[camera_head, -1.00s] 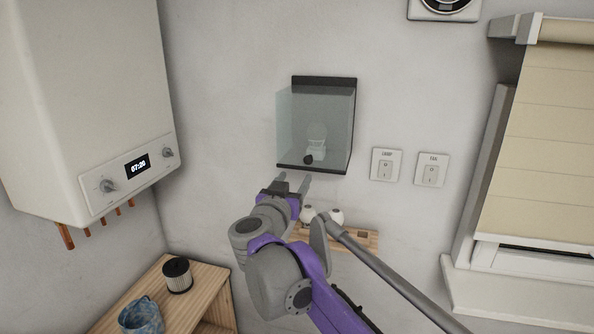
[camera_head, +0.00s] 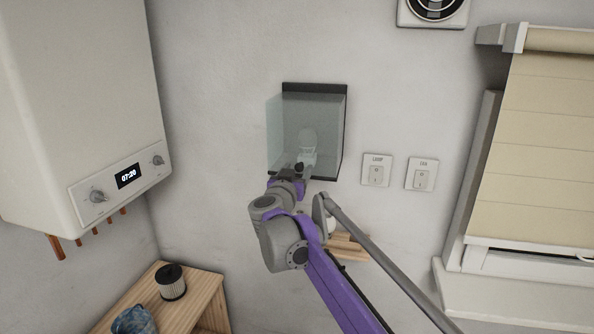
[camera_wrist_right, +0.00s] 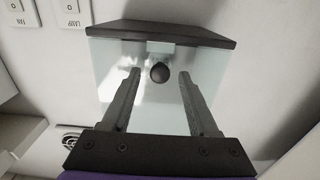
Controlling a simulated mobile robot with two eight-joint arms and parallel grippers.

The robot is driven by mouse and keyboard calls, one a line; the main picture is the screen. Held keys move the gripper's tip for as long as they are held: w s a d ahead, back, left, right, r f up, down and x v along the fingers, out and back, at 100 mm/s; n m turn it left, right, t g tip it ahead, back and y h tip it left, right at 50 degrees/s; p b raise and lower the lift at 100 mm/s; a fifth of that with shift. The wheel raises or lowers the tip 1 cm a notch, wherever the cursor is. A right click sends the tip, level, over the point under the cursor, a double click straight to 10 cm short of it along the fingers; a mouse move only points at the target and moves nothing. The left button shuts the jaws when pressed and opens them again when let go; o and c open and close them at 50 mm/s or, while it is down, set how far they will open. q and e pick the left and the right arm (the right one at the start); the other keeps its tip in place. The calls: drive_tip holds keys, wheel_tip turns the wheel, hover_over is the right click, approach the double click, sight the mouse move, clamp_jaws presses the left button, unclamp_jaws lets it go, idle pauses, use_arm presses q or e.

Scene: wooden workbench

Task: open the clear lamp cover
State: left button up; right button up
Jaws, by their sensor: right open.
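The clear lamp cover (camera_head: 285,130) is a glassy box with a dark frame on the wall, and it looks shut. A pale lamp shows dimly inside it. A round black knob (camera_wrist_right: 160,72) sits on the cover's front, near its dark lower edge. My right gripper (camera_wrist_right: 158,92) is open in front of the cover, with its fingers apart on either side of the knob in the wrist view. I cannot tell whether they touch the glass. In the head view the right gripper (camera_head: 302,172) overlaps the cover's lower part. My left gripper is not in view.
Two wall switches, lamp (camera_head: 376,170) and fan (camera_head: 422,174), are right of the cover. A small wooden shelf (camera_head: 350,248) is below, partly behind my arm. A boiler (camera_head: 85,110) hangs at left above a wooden cabinet (camera_head: 190,305). A window blind (camera_head: 540,150) is at right.

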clamp_jaws()
idle(1.3)
